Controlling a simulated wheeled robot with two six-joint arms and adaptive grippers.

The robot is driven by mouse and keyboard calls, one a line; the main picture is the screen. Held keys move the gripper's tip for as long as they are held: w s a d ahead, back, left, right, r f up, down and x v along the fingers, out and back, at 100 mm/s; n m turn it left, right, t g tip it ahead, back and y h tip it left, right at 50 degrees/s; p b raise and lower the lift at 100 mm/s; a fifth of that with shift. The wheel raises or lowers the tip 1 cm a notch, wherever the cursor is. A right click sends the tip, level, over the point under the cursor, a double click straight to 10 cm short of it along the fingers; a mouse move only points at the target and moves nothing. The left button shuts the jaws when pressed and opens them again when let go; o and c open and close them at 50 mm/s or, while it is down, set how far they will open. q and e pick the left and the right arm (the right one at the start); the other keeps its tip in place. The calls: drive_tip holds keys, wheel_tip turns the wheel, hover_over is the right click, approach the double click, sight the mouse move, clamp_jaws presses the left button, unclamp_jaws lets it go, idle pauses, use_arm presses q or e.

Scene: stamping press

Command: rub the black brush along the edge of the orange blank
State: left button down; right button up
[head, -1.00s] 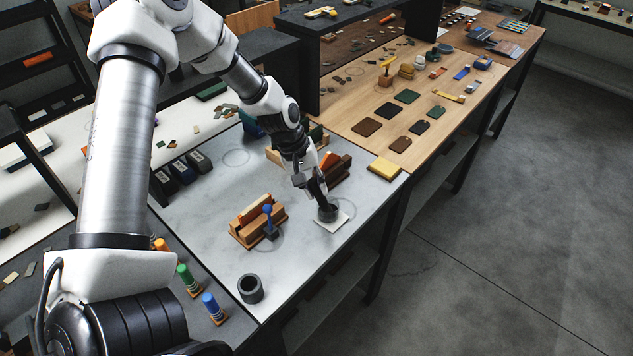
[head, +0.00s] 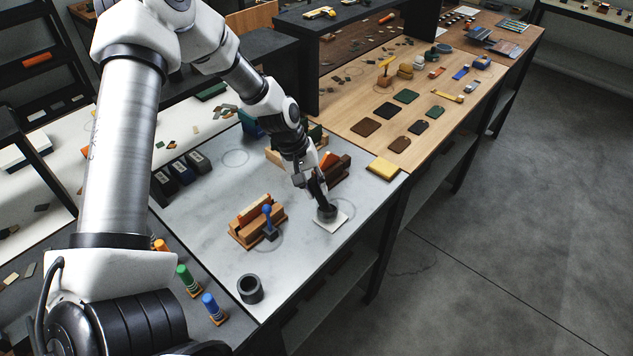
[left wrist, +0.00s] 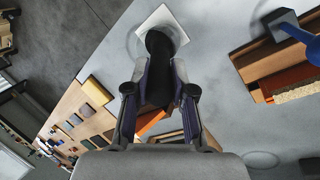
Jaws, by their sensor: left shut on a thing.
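My left gripper (head: 318,188) points down over the right part of the pale work surface, shut on a black thing. In the left wrist view the black brush (left wrist: 158,62) shows between the fingers, its dark round end over a white square (left wrist: 165,22). In the head view this dark round end (head: 327,212) is low over or on the white square (head: 331,224); contact cannot be told. An orange piece (head: 328,159) shows behind the gripper beside a dark brown block. Another orange strip (left wrist: 288,78) lies in the wooden stand. Which is the blank is unclear. My right gripper is not in view.
The wooden stand (head: 243,238) with a blue-knobbed tool (head: 268,222) is left of the gripper. A dark hollow cylinder (head: 250,288) stands near the front edge. A yellow block (head: 384,169) lies to the right. The surface between the stand and front edge is mostly clear.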

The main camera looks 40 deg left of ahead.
use_arm(q)
drive_tip(key=shift+s, duration=0.15)
wheel_tip(320, 180, up, 6)
drive_tip(key=p, duration=0.6)
drive_tip(key=shift+r, duration=0.1)
drive_tip(key=shift+r+p, duration=0.65)
drive_tip(key=shift+r, duration=0.3)
drive_tip(key=shift+f, duration=0.1)
idle(0.5)
